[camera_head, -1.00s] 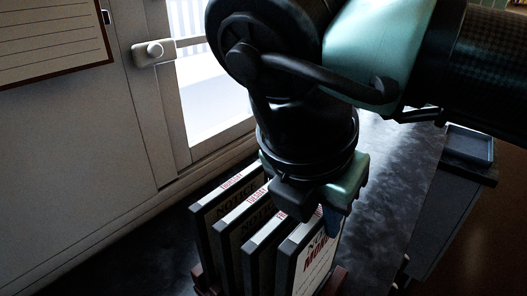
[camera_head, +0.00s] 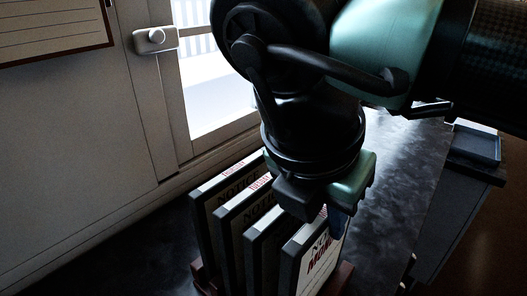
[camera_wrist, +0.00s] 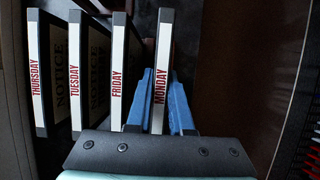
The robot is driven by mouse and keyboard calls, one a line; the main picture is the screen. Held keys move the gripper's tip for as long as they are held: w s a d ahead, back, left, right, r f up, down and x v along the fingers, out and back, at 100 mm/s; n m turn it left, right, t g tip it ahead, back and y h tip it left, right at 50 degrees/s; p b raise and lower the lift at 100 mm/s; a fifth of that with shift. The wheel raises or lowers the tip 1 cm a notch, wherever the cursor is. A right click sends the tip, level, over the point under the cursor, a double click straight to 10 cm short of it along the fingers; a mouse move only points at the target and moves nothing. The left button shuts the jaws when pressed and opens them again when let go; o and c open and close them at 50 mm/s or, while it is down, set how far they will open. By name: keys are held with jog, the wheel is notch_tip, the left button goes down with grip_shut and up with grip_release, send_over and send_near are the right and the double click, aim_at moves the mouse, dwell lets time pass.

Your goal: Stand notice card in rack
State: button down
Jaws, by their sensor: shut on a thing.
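My gripper (camera_head: 335,222) points down and is shut on the Monday notice card (camera_head: 316,262), the rightmost of the row. In the wrist view its blue fingers (camera_wrist: 165,100) lie on both sides of this card (camera_wrist: 160,72). The card stands roughly upright beside the Friday card (camera_wrist: 119,72), with a gap between them. The Tuesday card (camera_wrist: 76,72) and the Thursday card (camera_wrist: 38,75) stand farther left. The dark red rack (camera_head: 341,279) shows at the lower right of the cards. The Monday card's bottom edge is out of view, so its seating cannot be told.
The cards stand on a dark worktop (camera_head: 395,160). A pale door or window with a latch (camera_head: 156,39) is behind on the left. A lined board (camera_head: 50,30) hangs at upper left. A grey-blue tray (camera_head: 474,145) lies at right. The worktop right of the rack is clear.

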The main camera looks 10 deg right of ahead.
jog(key=shift+f+b, duration=0.55)
jog(key=c, duration=0.7)
grip_release()
jog(key=shift+r, duration=0.1)
